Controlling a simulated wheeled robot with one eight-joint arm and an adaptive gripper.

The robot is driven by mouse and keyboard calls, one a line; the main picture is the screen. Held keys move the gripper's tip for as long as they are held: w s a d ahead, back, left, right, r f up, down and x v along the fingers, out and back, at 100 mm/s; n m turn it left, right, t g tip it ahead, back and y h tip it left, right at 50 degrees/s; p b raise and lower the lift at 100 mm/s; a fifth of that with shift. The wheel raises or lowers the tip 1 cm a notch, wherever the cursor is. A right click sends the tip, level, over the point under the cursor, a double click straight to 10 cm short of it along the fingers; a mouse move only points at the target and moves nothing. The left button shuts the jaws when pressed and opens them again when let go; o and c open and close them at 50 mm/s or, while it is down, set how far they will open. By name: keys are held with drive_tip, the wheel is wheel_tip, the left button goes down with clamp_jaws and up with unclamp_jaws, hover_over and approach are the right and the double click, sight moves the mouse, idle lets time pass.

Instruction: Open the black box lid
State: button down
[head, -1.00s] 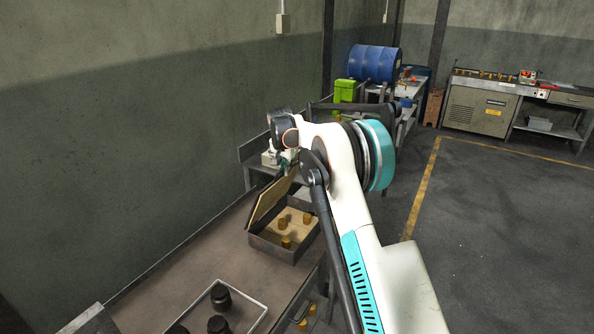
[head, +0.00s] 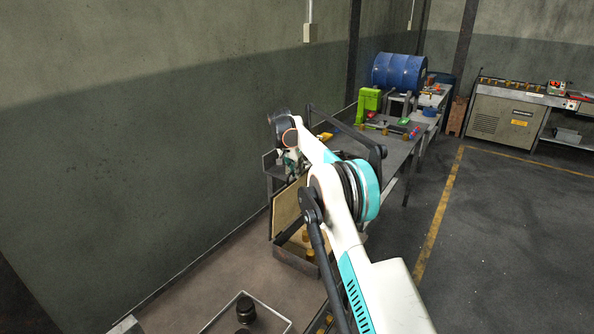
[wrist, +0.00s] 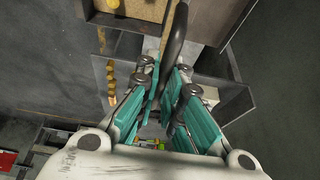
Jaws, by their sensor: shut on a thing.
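The black box (head: 292,262) sits low beside the wall in the head view, partly hidden behind my arm. Its lid (head: 286,208) is raised, nearly upright, with its tan inner face showing. A few brass-coloured cylinders (head: 306,237) are visible inside the box. My gripper (head: 291,163) is at the lid's upper edge, small and partly hidden in the head view. In the wrist view my gripper (wrist: 168,85) has its teal fingers shut around a dark curved handle (wrist: 176,36).
A tray with a black cylindrical part (head: 246,311) lies in front of the box. A workbench (head: 400,148) with a green machine (head: 368,104) and a blue drum (head: 399,71) stands beyond it. The wall (head: 150,160) is close on the left. Open floor (head: 500,230) lies to the right.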

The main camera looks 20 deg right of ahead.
drive_tip(key=c, duration=1.7)
unclamp_jaws()
drive_tip(key=shift+w+f, duration=0.1)
drive_tip(key=v, duration=1.2)
